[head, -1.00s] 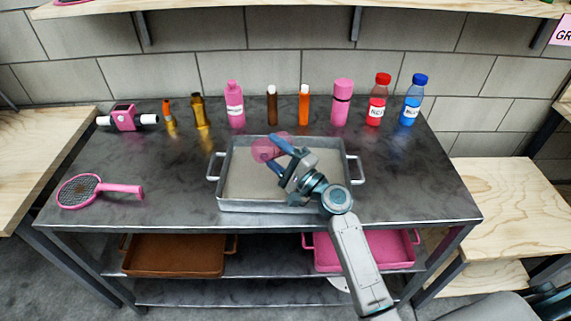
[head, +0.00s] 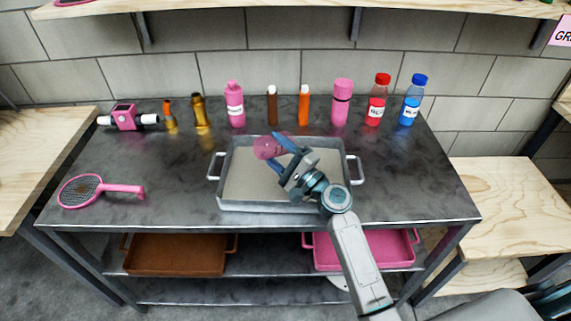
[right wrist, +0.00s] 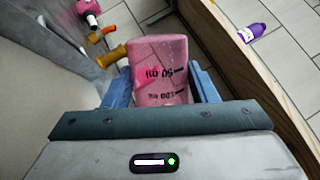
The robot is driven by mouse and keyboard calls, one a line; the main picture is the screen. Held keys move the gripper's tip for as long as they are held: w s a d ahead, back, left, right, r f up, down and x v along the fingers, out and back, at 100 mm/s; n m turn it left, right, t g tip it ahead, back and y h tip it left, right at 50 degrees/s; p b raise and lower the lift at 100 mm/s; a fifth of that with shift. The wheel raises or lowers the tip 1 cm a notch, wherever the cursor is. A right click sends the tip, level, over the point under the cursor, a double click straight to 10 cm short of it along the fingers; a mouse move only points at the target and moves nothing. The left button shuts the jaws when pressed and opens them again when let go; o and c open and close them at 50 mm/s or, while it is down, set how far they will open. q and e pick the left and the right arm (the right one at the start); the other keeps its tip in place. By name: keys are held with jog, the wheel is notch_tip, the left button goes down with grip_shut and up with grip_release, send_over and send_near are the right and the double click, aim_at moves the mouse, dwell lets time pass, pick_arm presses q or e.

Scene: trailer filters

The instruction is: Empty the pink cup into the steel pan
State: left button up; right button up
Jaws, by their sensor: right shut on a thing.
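The translucent pink cup (head: 266,148) is over the back part of the steel pan (head: 240,205), which stands on the dark table. My right gripper (head: 279,152) is shut on the cup and holds it above the pan. The cup looks tipped to the left, but its exact angle is hard to judge. In the right wrist view the cup (right wrist: 160,60) sits between the blue fingers of my right gripper (right wrist: 161,88), with dark volume marks on its wall. Whether anything is left inside is unclear. My left gripper is not in view.
Several bottles stand along the table's back, among them a pink one (head: 235,105) and a blue one (head: 412,100). A pink strainer-like tool (head: 95,190) lies at left. A brown tray (head: 175,255) and a pink tray (head: 330,252) are on the shelf below.

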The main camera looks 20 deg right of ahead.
jog(key=shift+d+r+m, duration=0.1)
jog(key=shift+m, duration=0.2)
jog(key=shift+w+d+f+m+t+h, duration=0.15)
jog(key=shift+f+m+t+h, duration=0.15)
jog(key=shift+m, duration=0.3)
jog(key=shift+d+f+m, duration=0.15)
jog(key=shift+f+m, duration=0.05)
jog(key=shift+m, duration=0.3)
dwell(0.3)
jog(key=shift+w+d+r+m+t+h+p, duration=0.1)
jog(key=shift+w+d+m+t+h+p, duration=0.1)
jog(key=shift+m+h+p, duration=0.3)
jog(key=shift+w+d+r+m+t+h+p, duration=0.1)
jog(key=shift+d+m+p, duration=0.1)
jog(key=shift+m, duration=0.5)
dwell(1.1)
